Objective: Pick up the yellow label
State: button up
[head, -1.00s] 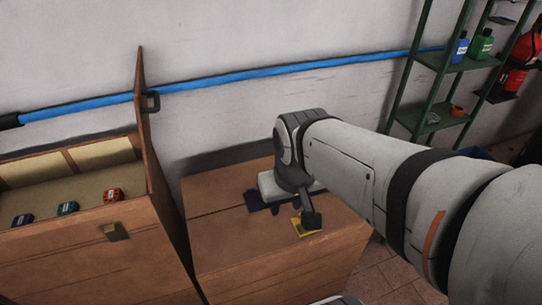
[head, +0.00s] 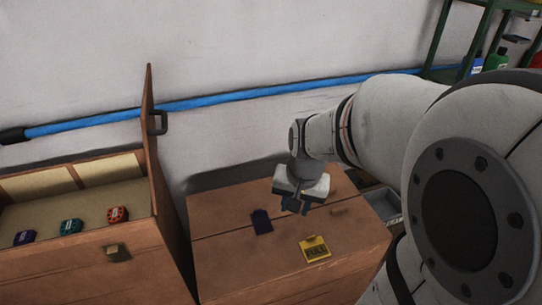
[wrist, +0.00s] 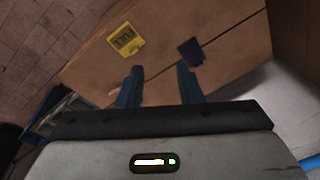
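The yellow label (head: 315,249), printed with dark letters that look like "FULL", lies flat on the wooden box top. It also shows in the wrist view (wrist: 125,40), beyond the fingertips and to the left. A dark purple label (head: 261,222) lies on the same top, to the left of the yellow one; in the wrist view it is ahead of the right finger (wrist: 191,52). My gripper (head: 296,207) is above the box top, behind the yellow label. In the wrist view its two blue fingers (wrist: 160,72) are apart with nothing between them.
The wooden box top (head: 225,262) has free room around the labels. At left stands an open wooden chest (head: 60,265) with a raised lid (head: 150,130) and purple, teal and red pieces inside. A grey tray (head: 384,205) is behind the box at right. A blue pipe (head: 240,95) crosses the wall.

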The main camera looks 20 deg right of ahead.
jog(key=w+d+f+m+g, duration=0.1)
jog(key=w+d+f+m, duration=0.45)
jog(key=f, duration=0.25)
jog(key=m+y, duration=0.1)
jog(key=m, duration=0.5)
send_near(311, 237)
jog(key=shift+w+a+g+p, duration=0.15)
jog(key=shift+w+g+p, duration=0.15)
jog(key=shift+w+p, duration=0.1)
jog(key=shift+m, duration=0.25)
jog(key=f, duration=0.7)
jog(key=shift+s+a+f, duration=0.1)
jog(key=shift+a+f, duration=0.2)
jog(key=shift+f, duration=0.5)
jog(key=shift+c, duration=0.4)
grip_shut()
